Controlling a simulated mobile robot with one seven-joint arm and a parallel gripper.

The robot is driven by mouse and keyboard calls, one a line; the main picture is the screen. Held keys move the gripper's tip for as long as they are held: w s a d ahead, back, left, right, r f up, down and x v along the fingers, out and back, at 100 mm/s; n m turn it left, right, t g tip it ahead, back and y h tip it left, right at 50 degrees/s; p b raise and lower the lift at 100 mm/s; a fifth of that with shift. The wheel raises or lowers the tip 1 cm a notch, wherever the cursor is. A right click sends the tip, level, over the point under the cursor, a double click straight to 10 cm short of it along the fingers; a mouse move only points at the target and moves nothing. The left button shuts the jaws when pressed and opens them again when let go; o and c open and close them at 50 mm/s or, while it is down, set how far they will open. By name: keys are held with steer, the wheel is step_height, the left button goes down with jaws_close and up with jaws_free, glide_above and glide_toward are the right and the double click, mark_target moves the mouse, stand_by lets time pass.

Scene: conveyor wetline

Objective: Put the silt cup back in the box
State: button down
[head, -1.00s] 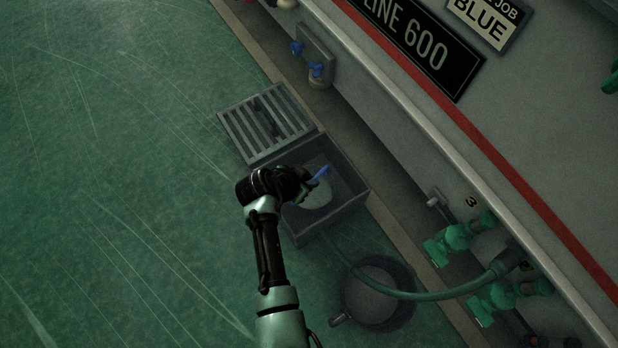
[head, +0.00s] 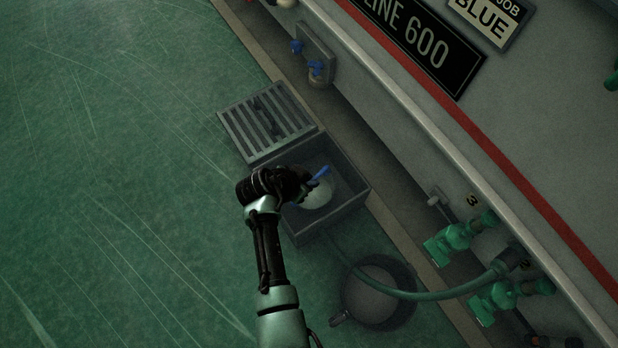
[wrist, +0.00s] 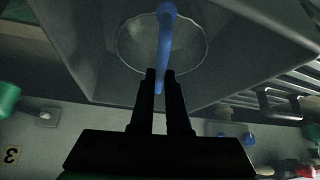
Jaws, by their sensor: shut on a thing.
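The silt cup (head: 317,194) is a round pale grey cup with a blue bar handle (head: 321,172). In the head view it is within the outline of the open grey box (head: 351,202); I cannot tell whether it rests on the floor of the box. My gripper (head: 307,183) is over the box, shut on the blue handle. In the wrist view the fingertips (wrist: 160,76) close on the handle (wrist: 165,42), which runs across the cup's round rim (wrist: 204,52). My wrist hides the box's left part in the head view.
A slatted grate (head: 243,135) lies at the box's upper left. A dark round bucket (head: 408,298) with a green hose (head: 430,295) stands at lower right. Green valves (head: 452,245) and blue taps (head: 316,68) line the machine's side. The green floor at left is clear.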

steer(key=shift+f, duration=0.3)
steer(key=c, duration=0.8)
jaws_free()
steer(key=shift+r, duration=0.1)
steer(key=shift+p+v, duration=4.45)
steer(key=shift+v, duration=1.95)
steer(key=shift+w+a, duration=0.1)
